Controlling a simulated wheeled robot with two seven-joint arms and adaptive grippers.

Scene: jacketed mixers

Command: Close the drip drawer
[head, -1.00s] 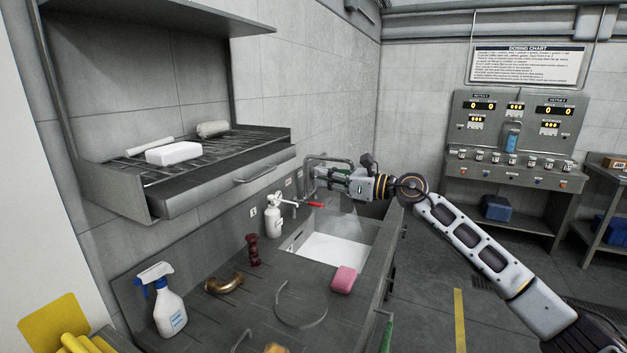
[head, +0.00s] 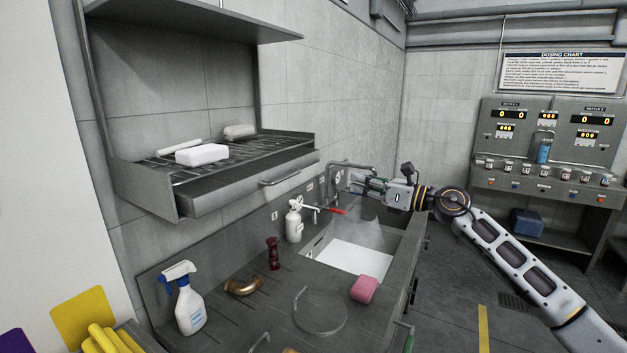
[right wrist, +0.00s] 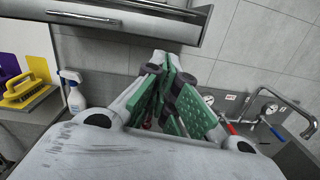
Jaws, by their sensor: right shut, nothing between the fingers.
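The drip drawer (head: 247,184) is a grey tray-like drawer under the wire rack of the wall cabinet, with a bar handle (head: 281,177) on its front. It stands out from the cabinet at the left of the head view. Its front and handle also show at the top of the right wrist view (right wrist: 105,22). My right gripper (head: 352,183) is shut and empty, to the right of the drawer and apart from it, near the tap over the sink. Its green finger pads (right wrist: 172,100) show in the right wrist view. My left gripper is out of view.
A white block (head: 202,154) and rolls lie on the rack. Below are a sink (head: 352,257), a white dispenser bottle (head: 294,222), a spray bottle (head: 189,304), a brass elbow (head: 243,286) and a pink sponge (head: 364,289). A bent tap pipe (head: 337,167) stands close to my gripper.

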